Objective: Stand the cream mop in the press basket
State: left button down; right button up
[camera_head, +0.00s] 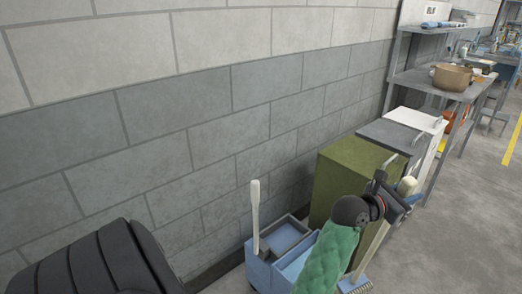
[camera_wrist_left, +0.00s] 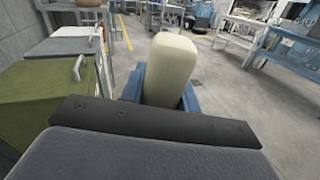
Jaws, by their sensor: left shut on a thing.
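The cream mop (camera_head: 373,246) is tilted, with its top leaning right and its lower end near the floor, right of the blue bucket. My left gripper (camera_head: 394,204) is shut on it near its upper end. In the left wrist view the mop's cream upper end (camera_wrist_left: 171,68) shows between the blue fingers. The blue press bucket (camera_head: 262,272) stands by the wall, with a pale upright lever (camera_head: 255,215) at its left. My green-sleeved left arm covers part of the bucket's right side, so I cannot tell the press basket's full outline. My right gripper is out of view.
A green cabinet (camera_head: 340,180) stands behind my left gripper, against the block wall. A grey cabinet (camera_head: 395,137) and a metal shelf with a tan pot (camera_head: 453,77) stand farther back. Open grey floor (camera_head: 470,230) lies to the right.

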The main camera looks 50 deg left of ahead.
aim_at(283, 240)
jog(key=k+l+u, duration=0.15)
jog(key=u, duration=0.3)
jog(key=k+l+u, duration=0.15)
jog(key=u, duration=0.35)
jog(key=k+j+u, duration=0.25)
jog(key=i+j, duration=0.05)
jog(key=i, duration=0.05)
